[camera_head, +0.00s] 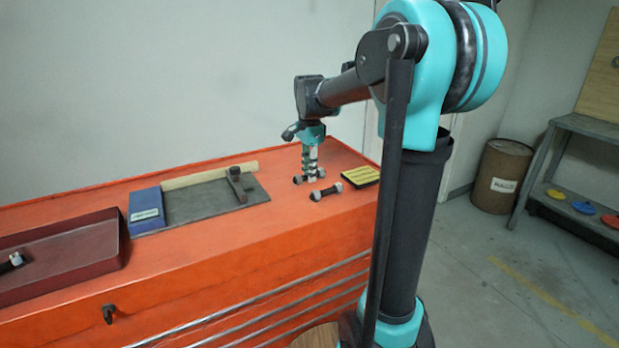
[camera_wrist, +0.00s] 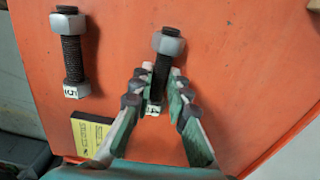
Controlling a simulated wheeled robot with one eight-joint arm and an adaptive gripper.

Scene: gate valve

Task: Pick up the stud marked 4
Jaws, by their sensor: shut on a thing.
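My gripper (camera_wrist: 160,76) is shut on a dark threaded stud (camera_wrist: 161,72) with a grey hex nut at its far end. Its white end tag (camera_wrist: 153,110) sits between the fingers, and I cannot read its figure clearly. In the head view my gripper (camera_head: 310,168) points down at the right end of the orange bench, with the held stud (camera_head: 298,180) partly hidden at the fingertips. The held stud is at or very near the bench top. A second stud (camera_wrist: 72,55), marked 5, lies free to the left in the wrist view; it also shows in the head view (camera_head: 325,192).
A yellow-and-black pad (camera_head: 360,176) lies right of the free stud on the orange bench (camera_head: 240,250). A grey plate (camera_head: 205,205) with a dark tool (camera_head: 236,184), a blue box (camera_head: 146,210) and a dark red tray (camera_head: 70,250) stand to the left.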

